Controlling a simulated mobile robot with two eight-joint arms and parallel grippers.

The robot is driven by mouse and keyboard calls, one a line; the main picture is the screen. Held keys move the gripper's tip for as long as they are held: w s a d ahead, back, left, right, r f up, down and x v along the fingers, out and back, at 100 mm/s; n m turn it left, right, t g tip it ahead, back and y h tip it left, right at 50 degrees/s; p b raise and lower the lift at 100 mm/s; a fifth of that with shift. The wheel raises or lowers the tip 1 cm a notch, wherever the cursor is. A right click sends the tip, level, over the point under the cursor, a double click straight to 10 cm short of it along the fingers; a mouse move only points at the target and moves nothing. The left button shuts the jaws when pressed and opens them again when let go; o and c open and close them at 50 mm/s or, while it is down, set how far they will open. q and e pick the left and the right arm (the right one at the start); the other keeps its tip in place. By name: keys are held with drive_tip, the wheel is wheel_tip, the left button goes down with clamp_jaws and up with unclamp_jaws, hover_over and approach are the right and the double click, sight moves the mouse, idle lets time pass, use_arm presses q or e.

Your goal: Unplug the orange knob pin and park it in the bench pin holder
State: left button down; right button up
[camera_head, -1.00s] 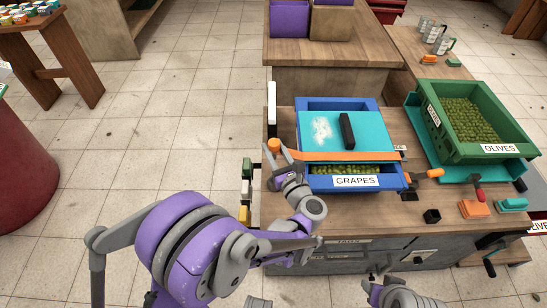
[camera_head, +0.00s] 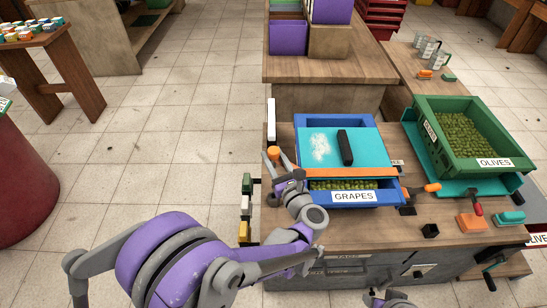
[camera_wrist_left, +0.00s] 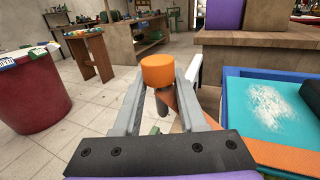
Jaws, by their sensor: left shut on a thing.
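The orange knob pin (camera_head: 273,152) stands at the left end of the orange bar over the blue grapes crate. In the left wrist view the knob (camera_wrist_left: 158,70) sits upright above the fingers, with a grey shaft below it between them. My left gripper (camera_head: 272,165) is shut on this pin. Only part of my right arm shows at the bottom edge.
The grapes crate (camera_head: 386,198) has a teal lid (camera_head: 368,150) with a black handle. The orange bar (camera_head: 335,172) crosses its front. A green olives crate (camera_head: 476,167) stands at right. Orange and teal blocks lie on the front right bench. Bench front is partly clear.

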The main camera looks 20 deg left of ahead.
sight(274, 150)
use_arm(q)
drive_tip(key=shift+r+p, duration=1.5)
drive_tip(key=shift+r, duration=0.8)
